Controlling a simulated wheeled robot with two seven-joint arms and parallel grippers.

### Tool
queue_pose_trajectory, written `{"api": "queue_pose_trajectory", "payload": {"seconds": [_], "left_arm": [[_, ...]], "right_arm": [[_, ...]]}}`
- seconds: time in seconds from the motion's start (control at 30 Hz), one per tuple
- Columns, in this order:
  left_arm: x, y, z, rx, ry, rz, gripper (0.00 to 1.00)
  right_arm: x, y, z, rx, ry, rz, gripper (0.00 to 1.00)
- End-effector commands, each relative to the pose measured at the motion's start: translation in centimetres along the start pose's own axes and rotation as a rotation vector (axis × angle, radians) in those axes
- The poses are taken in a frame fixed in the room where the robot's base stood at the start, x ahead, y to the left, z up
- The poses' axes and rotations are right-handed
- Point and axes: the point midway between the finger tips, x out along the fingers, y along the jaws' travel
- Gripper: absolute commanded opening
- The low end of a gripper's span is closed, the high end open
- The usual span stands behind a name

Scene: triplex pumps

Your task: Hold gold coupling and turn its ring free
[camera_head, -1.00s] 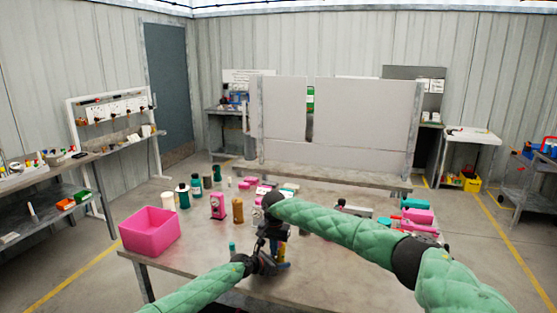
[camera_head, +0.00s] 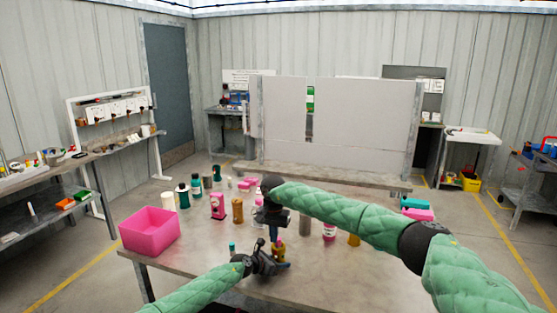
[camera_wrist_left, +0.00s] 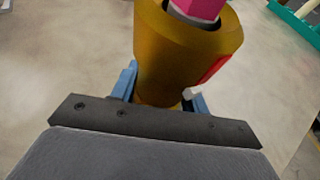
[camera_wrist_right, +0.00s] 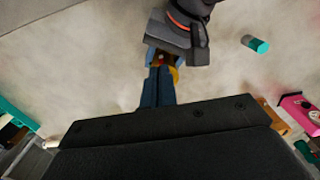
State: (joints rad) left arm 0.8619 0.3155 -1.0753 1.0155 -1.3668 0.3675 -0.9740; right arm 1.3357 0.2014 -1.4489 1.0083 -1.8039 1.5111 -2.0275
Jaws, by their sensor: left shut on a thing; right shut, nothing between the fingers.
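The gold coupling (camera_wrist_left: 180,65) stands between the blue fingers of my left gripper (camera_wrist_left: 163,88) in the left wrist view. A pink piece (camera_wrist_left: 198,8) sits in its top opening. A red patch shows on its right side. In the head view my left gripper (camera_head: 275,262) is shut on the coupling just over the table. My right gripper (camera_wrist_right: 157,82) is shut and empty, its blue fingers pointing at the left gripper in the right wrist view. In the head view it is above the coupling, pointing down. The fingers partly hide the coupling in the right wrist view.
A pink bin (camera_head: 149,237) stands at the table's left corner. Several bottles, including a brown one (camera_head: 237,210), stand farther back. The table's front right is bare.

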Motion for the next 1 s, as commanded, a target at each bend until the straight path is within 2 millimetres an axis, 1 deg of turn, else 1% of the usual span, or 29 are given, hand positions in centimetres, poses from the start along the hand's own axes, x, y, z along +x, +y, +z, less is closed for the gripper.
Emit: {"api": "queue_pose_trajectory", "payload": {"seconds": [0.13, 0.17, 0.2, 0.27, 0.3, 0.67, 0.77, 1.0], "left_arm": [[0.0, 0.1, 0.0, 0.000, 0.000, 0.001, 0.12], [0.0, 0.1, 0.0, 0.000, 0.000, 0.001, 0.47], [0.0, 0.1, 0.0, 0.000, 0.000, 0.001, 0.55], [0.0, 0.1, 0.0, 0.000, 0.000, 0.001, 0.67], [0.0, 0.1, 0.0, 0.000, 0.000, 0.001, 0.71], [-0.3, 0.1, 0.0, 0.001, 0.000, 0.000, 0.71], [-1.0, 0.1, 0.0, 0.003, 0.001, 0.001, 0.71], [-4.0, 0.2, -0.1, 0.003, 0.001, 0.001, 0.71]], "right_arm": [[0.0, 0.0, 0.0, 0.000, 0.000, 0.000, 0.00], [0.0, 0.0, 0.0, 0.000, 0.000, 0.000, 0.00], [0.0, 0.0, 0.0, 0.000, 0.000, 0.000, 0.00], [0.0, 0.0, 0.0, 0.000, 0.000, 0.000, 0.00], [0.0, 0.0, 0.0, 0.000, 0.000, 0.000, 0.00], [0.0, 0.0, 0.0, 0.000, 0.000, 0.000, 0.00], [0.0, 0.0, 0.0, 0.000, 0.000, 0.000, 0.00], [0.0, 0.0, 0.0, 0.000, 0.001, 0.000, 0.00]]}}
